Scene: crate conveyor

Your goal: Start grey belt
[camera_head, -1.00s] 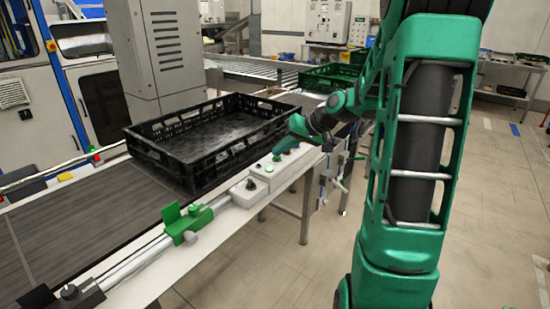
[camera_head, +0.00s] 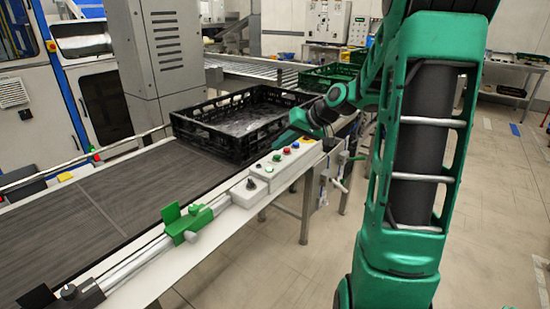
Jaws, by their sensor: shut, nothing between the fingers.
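The grey belt (camera_head: 95,212) runs from the lower left towards the middle. A black crate (camera_head: 212,138) rests on it at its far part, upright. A light grey control box (camera_head: 262,184) sits on the belt's near side rail. It carries a black knob (camera_head: 251,184) and several small coloured buttons, among them a red button (camera_head: 287,151) and a green button (camera_head: 277,158). My gripper (camera_head: 280,142) is shut and empty. It appears just above and behind the buttons, in front of the crate's near corner. I cannot tell whether it touches anything.
A green clamp (camera_head: 187,222) sits on the near rail. A grey column (camera_head: 160,60) stands behind the belt. A roller conveyor (camera_head: 250,68) and a green crate (camera_head: 325,76) lie beyond. The floor at the right is open.

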